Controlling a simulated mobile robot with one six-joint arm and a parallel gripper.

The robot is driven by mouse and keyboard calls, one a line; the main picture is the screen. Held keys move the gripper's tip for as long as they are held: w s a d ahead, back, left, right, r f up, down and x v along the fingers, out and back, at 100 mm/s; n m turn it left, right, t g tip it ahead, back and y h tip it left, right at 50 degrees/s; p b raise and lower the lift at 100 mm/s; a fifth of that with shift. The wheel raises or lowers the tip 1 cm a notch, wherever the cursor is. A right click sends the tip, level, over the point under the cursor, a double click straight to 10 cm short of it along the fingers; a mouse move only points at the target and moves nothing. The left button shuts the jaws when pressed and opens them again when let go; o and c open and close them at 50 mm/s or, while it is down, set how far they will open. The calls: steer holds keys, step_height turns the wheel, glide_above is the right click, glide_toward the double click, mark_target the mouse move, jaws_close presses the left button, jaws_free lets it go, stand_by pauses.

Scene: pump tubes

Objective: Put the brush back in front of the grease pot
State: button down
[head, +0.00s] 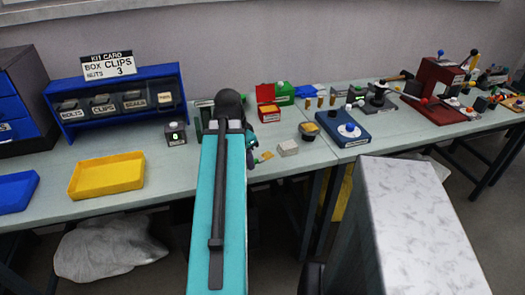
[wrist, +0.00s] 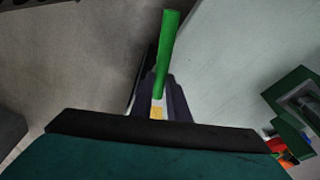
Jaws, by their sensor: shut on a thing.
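In the wrist view my gripper (wrist: 160,92) is shut on a thin tool with a green handle (wrist: 168,48), which looks like the brush. A small yellow-orange part (wrist: 157,113) shows between the fingers. The handle points away from my wrist, over the edge between the pale bench top and the grey floor. In the head view my arm hides most of the gripper. A dark pot with yellowish contents (head: 309,129), probably the grease pot, stands on the bench to the right of my arm.
The pale bench (head: 220,160) carries a yellow tray (head: 107,175), a blue clip rack (head: 120,100), a small dark box (head: 175,133), a white block (head: 288,148), a red box (head: 267,103) and a blue pump unit (head: 343,127). A green fixture (wrist: 293,107) shows at the wrist view's right.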

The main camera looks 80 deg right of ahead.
steer(key=p, duration=0.3)
glide_above(263, 151)
steer(key=a, duration=0.1)
steer(key=shift+w+f, duration=0.4)
steer(key=shift+f, duration=0.3)
steer(key=shift+s+d, duration=0.1)
steer(key=shift+d, duration=0.35)
steer(key=shift+a+f+p, duration=0.1)
steer(key=shift+f+p, duration=0.65)
steer(key=shift+f, duration=1.05)
steer(key=shift+f, duration=0.25)
